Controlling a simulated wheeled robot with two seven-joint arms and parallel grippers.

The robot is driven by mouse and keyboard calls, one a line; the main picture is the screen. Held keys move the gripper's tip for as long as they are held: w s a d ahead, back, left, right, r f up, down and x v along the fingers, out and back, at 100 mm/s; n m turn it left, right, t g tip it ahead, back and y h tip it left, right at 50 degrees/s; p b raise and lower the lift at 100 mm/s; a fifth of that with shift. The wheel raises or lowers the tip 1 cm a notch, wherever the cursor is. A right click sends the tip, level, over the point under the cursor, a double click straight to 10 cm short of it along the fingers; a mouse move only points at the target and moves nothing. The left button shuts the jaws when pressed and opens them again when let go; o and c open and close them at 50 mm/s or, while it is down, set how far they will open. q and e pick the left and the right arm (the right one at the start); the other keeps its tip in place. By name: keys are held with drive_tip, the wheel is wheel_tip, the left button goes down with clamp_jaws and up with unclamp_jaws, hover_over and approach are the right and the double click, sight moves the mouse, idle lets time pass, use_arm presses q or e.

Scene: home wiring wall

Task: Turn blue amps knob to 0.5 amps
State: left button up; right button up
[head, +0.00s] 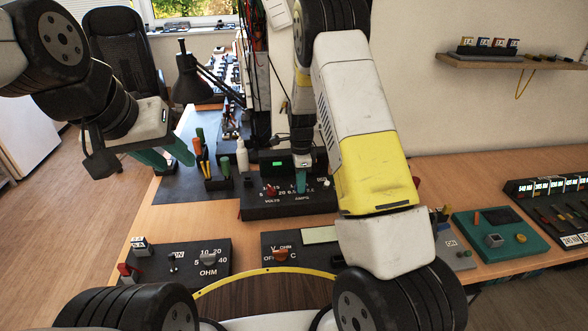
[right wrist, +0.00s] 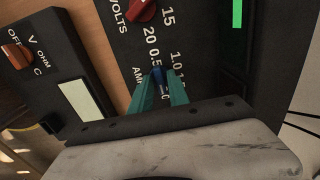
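The blue amps knob (right wrist: 158,75) is on the dark power supply panel (head: 262,209). In the right wrist view, "0.5" and "1.0" are printed beside it, with part of the scale hidden by the fingers. My right gripper (right wrist: 161,84) has its teal fingers on both sides of the knob, closed against it. In the head view this gripper (head: 301,180) reaches down to the panel and hides the knob. The knob's pointer direction cannot be made out. My left gripper (head: 166,155) is open and empty, above the floor and the desk's left edge.
The red volts knob (head: 271,190) is left of the amps knob. An ohm box (head: 185,262) and a meter with an orange knob (head: 281,254) stand in front. Screwdrivers in a holder (head: 216,183) and a white bottle (head: 242,157) stand left. A green box (head: 500,237) is right.

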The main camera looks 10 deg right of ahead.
clamp_jaws()
